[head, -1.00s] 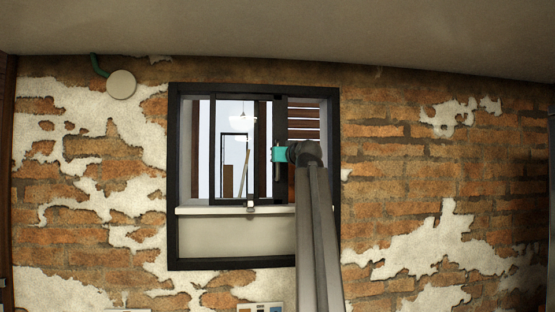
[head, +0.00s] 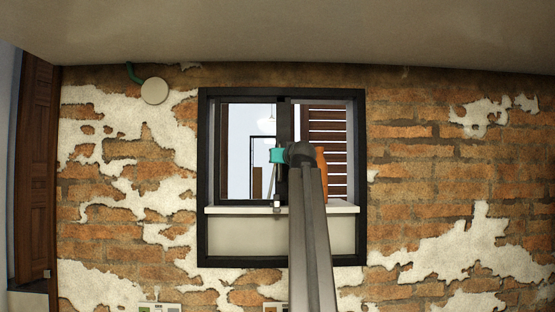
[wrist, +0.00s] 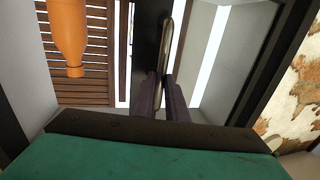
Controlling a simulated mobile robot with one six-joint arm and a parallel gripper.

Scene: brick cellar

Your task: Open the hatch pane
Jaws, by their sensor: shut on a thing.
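The hatch is a dark-framed opening (head: 361,130) in the brick wall in the head view. Its sliding pane has a dark upright edge bar (head: 285,125), which also shows in the wrist view (wrist: 150,35). My gripper (head: 279,172) is at this bar, with its teal part in front. In the wrist view my gripper (wrist: 163,98) has its dark fingers closed around the slim metal handle (wrist: 178,40) on the bar. The pane covers the left part of the opening, and the right part is clear of it. My arm hides the lower part of the bar.
A pale sill (head: 342,207) runs across the hatch, with a small metal piece (head: 277,209) at its front edge. A wooden door (head: 36,170) is at the far left. Slatted wood shows behind.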

